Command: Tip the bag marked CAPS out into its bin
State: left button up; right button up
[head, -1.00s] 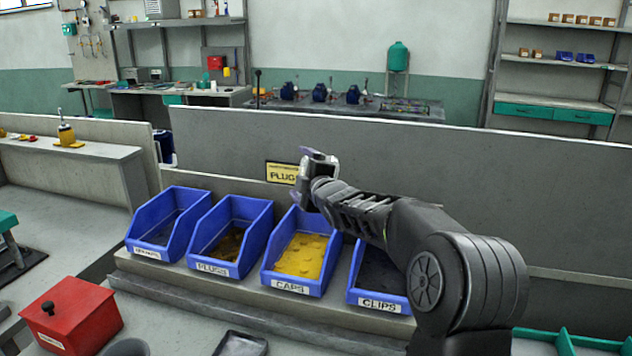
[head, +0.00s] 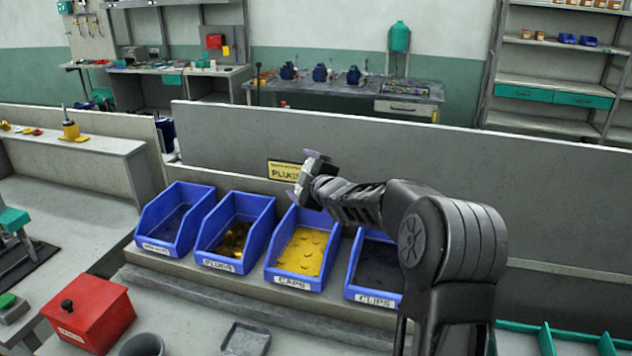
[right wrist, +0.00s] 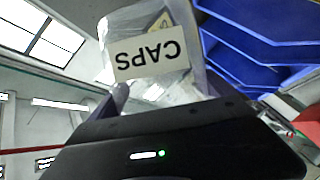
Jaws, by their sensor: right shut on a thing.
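My right gripper (head: 308,182) hangs above the back of the blue CAPS bin (head: 292,284). In the right wrist view it is shut on a clear plastic bag (right wrist: 190,88) with a white CAPS label, whose letters read upside down there. My left gripper is not in view.
The PLUGS bin (head: 222,264) and another blue bin (head: 157,245) stand to the left, the CLIPS bin (head: 372,294) to the right. A low partition (head: 450,170) with a yellow PLUGS sign (head: 284,171) rises behind. A red box (head: 90,315) and grey tray (head: 246,340) are in front.

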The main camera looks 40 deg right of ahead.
jog(key=shift+r+p, duration=0.45)
jog(key=shift+p, duration=0.2)
jog(key=shift+f+m+b, duration=0.35)
jog(key=shift+m+b, duration=0.05)
jog(key=shift+b, duration=0.05)
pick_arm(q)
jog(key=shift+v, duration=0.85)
pick_arm(e)
jog(key=shift+m+y, duration=0.3)
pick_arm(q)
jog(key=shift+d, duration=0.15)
pick_arm(e)
jog(key=shift+r, duration=0.15)
jog(key=shift+d+r+m+g+y, duration=0.1)
jog(key=shift+r+m+g+y, duration=0.2)
jog(key=shift+m+g+y, duration=0.4)
jog(key=shift+r+m+y, duration=0.25)
jog(key=shift+m+y, duration=0.15)
jog(key=shift+m, duration=0.5)
jog(key=shift+r, duration=0.1)
jog(key=m+y, duration=0.1)
jog(key=r+m+y, duration=0.1)
jog(key=m, duration=0.1)
